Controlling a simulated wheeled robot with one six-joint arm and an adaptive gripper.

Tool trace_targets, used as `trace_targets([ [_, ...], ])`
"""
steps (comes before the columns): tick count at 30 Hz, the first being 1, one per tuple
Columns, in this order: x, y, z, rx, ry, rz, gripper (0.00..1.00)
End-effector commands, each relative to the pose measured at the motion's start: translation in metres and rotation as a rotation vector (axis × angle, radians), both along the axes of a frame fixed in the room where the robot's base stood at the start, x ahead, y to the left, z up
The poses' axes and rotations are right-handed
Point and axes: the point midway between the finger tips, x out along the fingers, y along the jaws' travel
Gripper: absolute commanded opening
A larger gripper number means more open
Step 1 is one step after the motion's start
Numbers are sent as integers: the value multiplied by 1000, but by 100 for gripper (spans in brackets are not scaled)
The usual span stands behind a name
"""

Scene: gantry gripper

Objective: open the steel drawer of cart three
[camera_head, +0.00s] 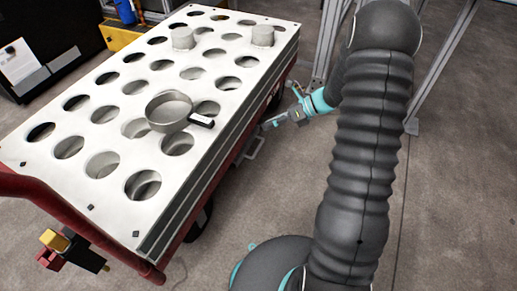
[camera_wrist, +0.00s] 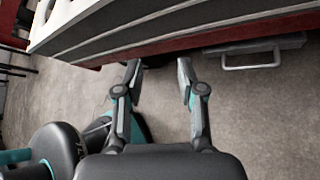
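The cart (camera_head: 100,110) has a white top with rows of round holes and a red frame. In the wrist view, a grey steel drawer (camera_wrist: 290,42) sits under the cart's red lower edge at the upper right. Its U-shaped handle (camera_wrist: 252,67) sticks out from the front. The handle also shows in the head view (camera_head: 256,148), low on the cart's right side. My gripper (camera_wrist: 160,68) is open and empty, with its fingers well apart. It is to the left of the handle in the wrist view, apart from it. In the head view my gripper (camera_head: 268,124) is beside the cart.
A round metal ring with a black handle (camera_head: 168,110) and two grey cylinders (camera_head: 263,35) are on the cart top. Metal frame posts (camera_head: 440,60) stand behind my arm. A black cabinet (camera_head: 45,45) is at the far left. Bare floor (camera_head: 450,200) lies right of my arm.

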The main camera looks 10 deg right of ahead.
Motion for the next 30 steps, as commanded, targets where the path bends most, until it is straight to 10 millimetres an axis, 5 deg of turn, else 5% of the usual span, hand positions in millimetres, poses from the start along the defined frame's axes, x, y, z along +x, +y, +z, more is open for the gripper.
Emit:
trace_targets([
  [1,7,-8,-24,50,64,-68,39],
  [9,38,-47,-128,325,379,-418,39],
  [16,45,-75,-209,540,598,-654,39],
  [21,44,-87,-241,629,681,-745,39],
  [30,54,-74,-254,654,705,-768,39],
])
